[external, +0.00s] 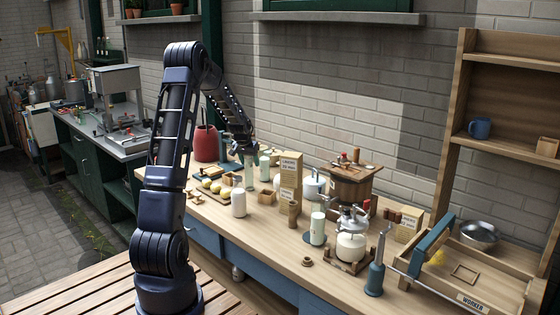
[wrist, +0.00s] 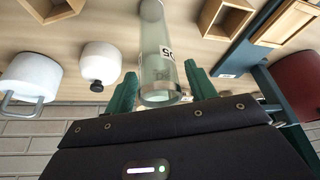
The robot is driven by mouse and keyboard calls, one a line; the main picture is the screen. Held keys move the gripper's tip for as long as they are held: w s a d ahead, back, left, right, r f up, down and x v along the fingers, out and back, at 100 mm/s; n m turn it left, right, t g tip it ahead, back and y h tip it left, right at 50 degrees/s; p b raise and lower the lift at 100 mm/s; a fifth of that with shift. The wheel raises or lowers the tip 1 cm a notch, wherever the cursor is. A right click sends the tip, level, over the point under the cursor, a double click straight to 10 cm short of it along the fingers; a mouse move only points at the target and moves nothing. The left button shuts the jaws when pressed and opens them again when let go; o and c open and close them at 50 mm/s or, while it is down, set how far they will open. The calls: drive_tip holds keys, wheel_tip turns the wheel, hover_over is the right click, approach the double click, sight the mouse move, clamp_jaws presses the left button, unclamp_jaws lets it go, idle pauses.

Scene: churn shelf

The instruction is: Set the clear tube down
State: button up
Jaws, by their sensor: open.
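The clear tube (wrist: 157,45) is a see-through cylinder with a dark printed label. In the wrist view it lies between the two green fingers of my gripper (wrist: 161,82), which are open with the tube between them. In the external view the tube (external: 250,172) looks upright on the wooden bench, directly below my gripper (external: 249,153). Whether a finger still touches the tube cannot be told.
A white canister (wrist: 100,62) with a black knob and a white mug (wrist: 32,72) are on one side in the wrist view, small wooden boxes (wrist: 227,18) on the other. A red jar (external: 206,143) is behind. Bare bench (external: 275,232) shows in front.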

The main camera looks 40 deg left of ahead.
drive_tip(key=v, duration=1.2)
drive_tip(key=s+d+r+m, duration=0.1)
drive_tip(key=s+d+r, duration=0.35)
drive_tip(key=d, duration=0.35)
drive_tip(key=s+d+r+m, duration=0.1)
drive_tip(key=s+d+r, duration=0.3)
drive_tip(key=s+d, duration=0.3)
drive_tip(key=s+d+r, duration=0.4)
drive_tip(key=d, duration=0.5)
drive_tip(key=s+d+f+m+h, duration=0.1)
drive_tip(key=s+d, duration=0.5)
drive_tip(key=s, duration=0.5)
drive_tip(key=s+d+f+m, duration=0.1)
drive_tip(key=s+d, duration=0.5)
drive_tip(key=s, duration=0.5)
drive_tip(key=shift+s+d+m+t+h, duration=0.25)
drive_tip(key=shift+s+m+t+h, duration=0.05)
drive_tip(key=shift+h, duration=0.1)
